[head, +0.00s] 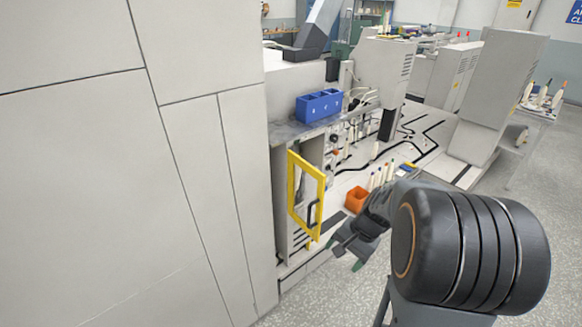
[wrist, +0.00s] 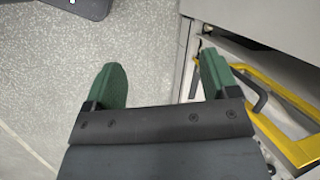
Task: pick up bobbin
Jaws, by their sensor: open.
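Several slim bobbins (head: 380,177) with pale bodies and coloured tops stand upright beside an orange bin, at the machine's lower level in the head view. My gripper (head: 346,257) hangs in front of the machine, below and to the left of these bobbins and apart from them. In the wrist view my gripper (wrist: 160,82) has its two green fingers wide apart, with only speckled floor between them. No bobbin shows in the wrist view. My forearm hides part of the area right of the orange bin.
A yellow-framed door (head: 322,190) stands out from the machine, left of my gripper; its frame (wrist: 285,98) is close to the right finger in the wrist view. An orange bin (head: 356,200) and a blue bin (head: 319,106) are on the machine. Floor at right is clear.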

